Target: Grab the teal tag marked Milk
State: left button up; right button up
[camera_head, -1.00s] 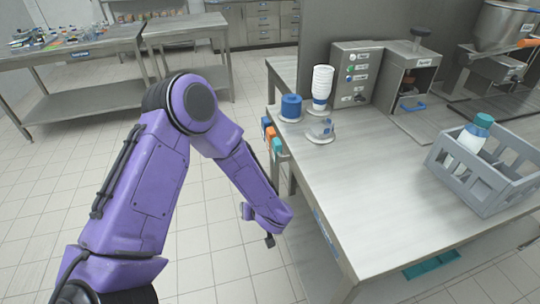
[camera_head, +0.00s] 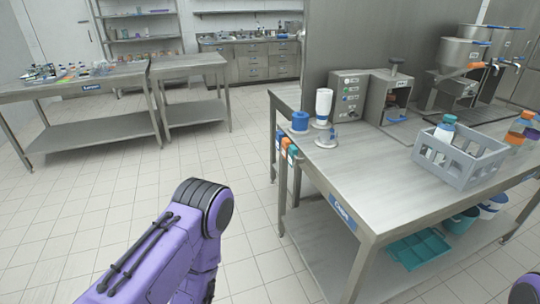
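The teal tag (camera_head: 292,151) is the nearest of a row of tags hanging on the left end of the steel worktable (camera_head: 385,205). An orange tag (camera_head: 285,143) and a blue tag (camera_head: 279,136) hang beside it, farther back. The writing on the tags is too small to read. My purple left arm comes up from the bottom and bends back down, out of the picture. Its gripper is not in view. Only a small purple piece of my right arm shows in the bottom right corner, and its gripper is not in view either.
On the worktable stand a blue cylinder (camera_head: 300,121), a white upright stack (camera_head: 323,104), a machine with buttons (camera_head: 349,97) and a grey crate (camera_head: 455,168) with a bottle. Teal trays (camera_head: 418,249) lie on the lower shelf. The floor left of the table is clear.

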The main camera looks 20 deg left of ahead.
aim_at(292, 150)
jog(key=u, duration=1.65)
jog(key=i, duration=0.95)
jog(key=z, duration=1.8)
